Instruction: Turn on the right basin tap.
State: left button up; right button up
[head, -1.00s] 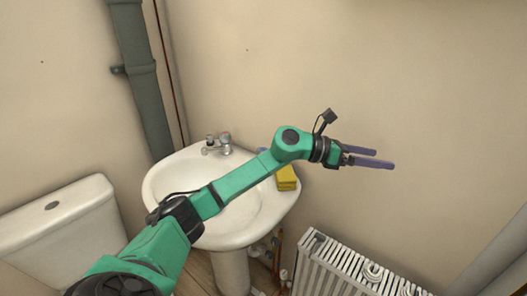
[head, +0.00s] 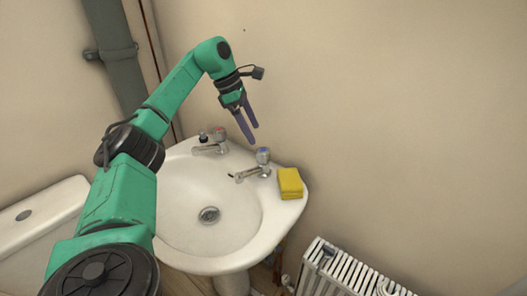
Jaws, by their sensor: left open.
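The right basin tap (head: 256,166) stands on the back rim of the white basin (head: 262,238). It is chrome with a blue mark on top, and its spout points left over the bowl. The left tap (head: 212,143), with a red mark, stands farther left on the same rim. My left gripper (head: 250,137) is open and empty. Its two dark fingers point down, and in the picture their tips lie just above and left of the right tap's top, apart from it. No water shows at the right tap's spout. My right gripper is not in view.
A yellow sponge (head: 290,183) lies on the basin rim right of the right tap. A drain (head: 209,215) shows in the bowl. A white radiator (head: 340,270) stands at lower right, a toilet cistern (head: 45,215) at left. A grey pipe (head: 115,50) runs up the wall behind my arm.

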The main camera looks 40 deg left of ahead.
aim_at(263, 150)
pick_arm(q)
jog(key=x, duration=0.4)
jog(key=a+x, duration=0.1)
jog(key=x, duration=0.1)
jog(key=shift+w+f, duration=0.1)
jog(key=shift+w, duration=0.25)
jog(key=x, duration=0.3)
jog(key=shift+w+f, duration=0.15)
jog(key=shift+f, duration=0.15)
jog(key=shift+d, duration=0.15)
jog(key=shift+f, duration=0.1)
jog(key=c, duration=1.4)
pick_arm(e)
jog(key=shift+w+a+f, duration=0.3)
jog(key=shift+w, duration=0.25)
